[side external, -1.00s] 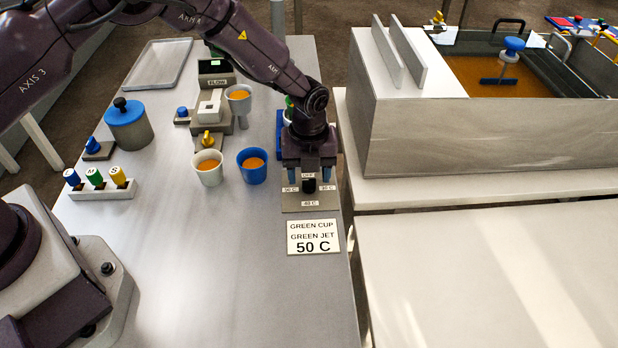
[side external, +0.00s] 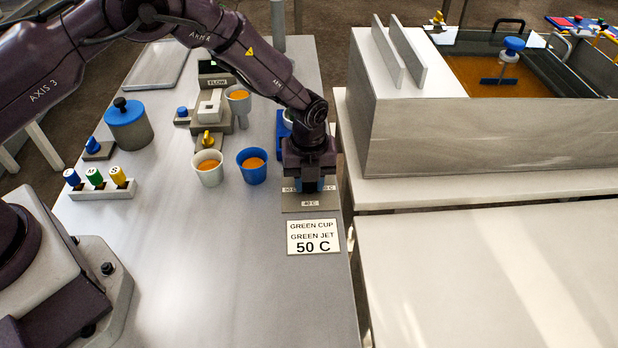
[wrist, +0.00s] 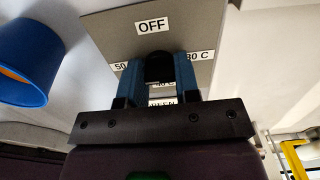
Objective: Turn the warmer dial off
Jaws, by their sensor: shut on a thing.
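The warmer's dial, a black knob (wrist: 159,67), shows in the wrist view between the two blue fingers of my gripper (wrist: 159,80). My gripper is shut on it. The grey dial plate (wrist: 193,23) carries an OFF label (wrist: 151,25) beyond the knob, with 50 and 30 C labels at the sides and 40 C partly covered. In the side view my gripper (side external: 309,184) is low over the dial plate (side external: 310,207) and hides the knob. The dial's pointing direction cannot be told.
A blue cup (side external: 252,172) and a white cup (side external: 209,174) of orange liquid stand left of the gripper. A sign (side external: 313,237) reading green cup, green jet, 50 C lies in front. A large grey bath (side external: 480,135) stands to the right.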

